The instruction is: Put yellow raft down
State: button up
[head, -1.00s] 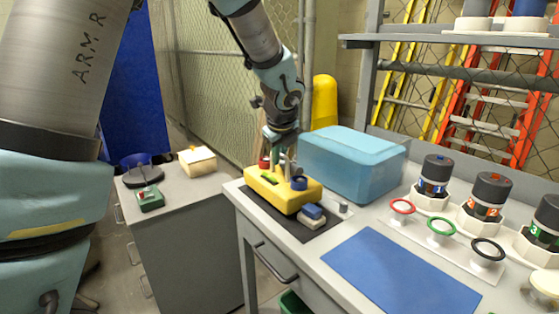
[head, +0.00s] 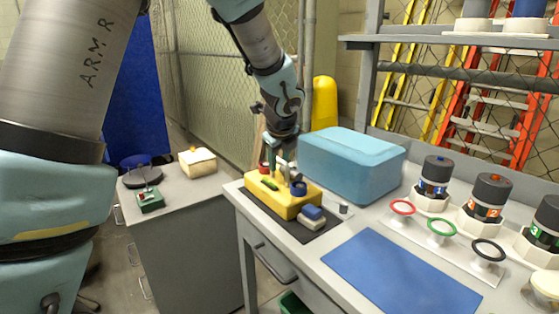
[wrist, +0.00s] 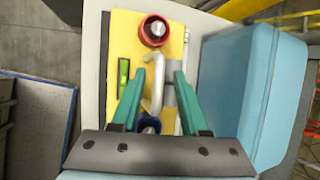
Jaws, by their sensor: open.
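The yellow raft (head: 292,207) rests on the dark mat (head: 300,232) near the left end of the bench. It carries a red ring, a blue ring and a green level vial; the wrist view shows the raft (wrist: 124,40) from above. My gripper (head: 279,169) is just above the raft's top. In the wrist view its two green fingers (wrist: 160,78) are apart, on either side of the raft's pale bent handle (wrist: 156,92). The handle's lower end is partly hidden by the gripper.
A blue box (head: 355,165) stands close behind and right of the raft. A blue mat (head: 400,272) lies clear on the right, near colored rings and several canisters. A side cabinet (head: 180,195) stands left.

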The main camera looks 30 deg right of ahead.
jog(key=v, duration=1.2)
jog(key=w+a+f+n+g+y, duration=0.1)
jog(key=a+f+n, duration=0.3)
jog(key=a+n, duration=0.5)
jog(key=w+a+f+n+g+y, duration=0.15)
jog(key=a+f+n, duration=0.35)
jog(key=a, duration=0.6)
jog(key=s+a+f+n+g, duration=0.1)
jog(key=s+a+f+n, duration=0.1)
jog(key=a+n, duration=0.5)
jog(key=s+a+f+n, duration=0.2)
jog(key=s+a+n, duration=0.3)
jog(key=a+n, duration=0.3)
jog(key=n, duration=0.3)
jog(key=shift+a+f+g, duration=0.25)
jog(key=shift+f+g, duration=0.05)
jog(key=shift+g, duration=0.05)
